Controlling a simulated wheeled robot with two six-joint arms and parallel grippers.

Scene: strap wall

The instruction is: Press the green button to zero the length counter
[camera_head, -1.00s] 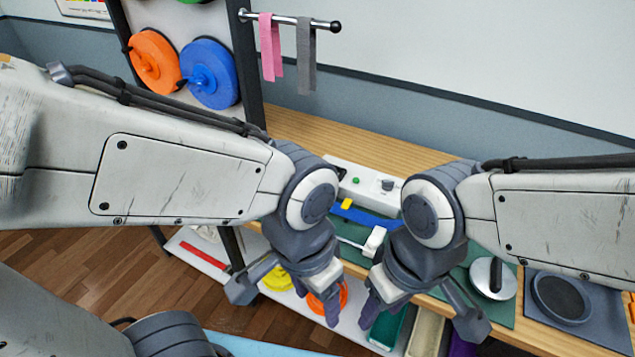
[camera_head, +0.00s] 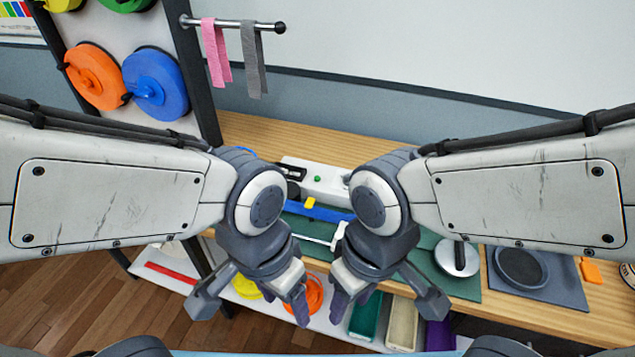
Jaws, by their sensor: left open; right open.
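The green button (camera_head: 317,179) is a small dot on top of a white counter box (camera_head: 325,190) at the back of the wooden bench. The box's right end is hidden behind my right arm's wrist. My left gripper (camera_head: 252,305) is open and empty, low in front of the bench's front edge. My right gripper (camera_head: 391,301) is open and empty, also in front of the bench edge, to the right. Both grippers are apart from the button, which lies farther back between the two wrists.
A blue strip with a yellow piece (camera_head: 310,203) lies on the green mat before the box. A round metal-and-white disc (camera_head: 457,258) and a dark dish (camera_head: 521,267) sit to the right. Strap reels (camera_head: 156,84) and a rail with pink and grey straps (camera_head: 253,60) stand at the left.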

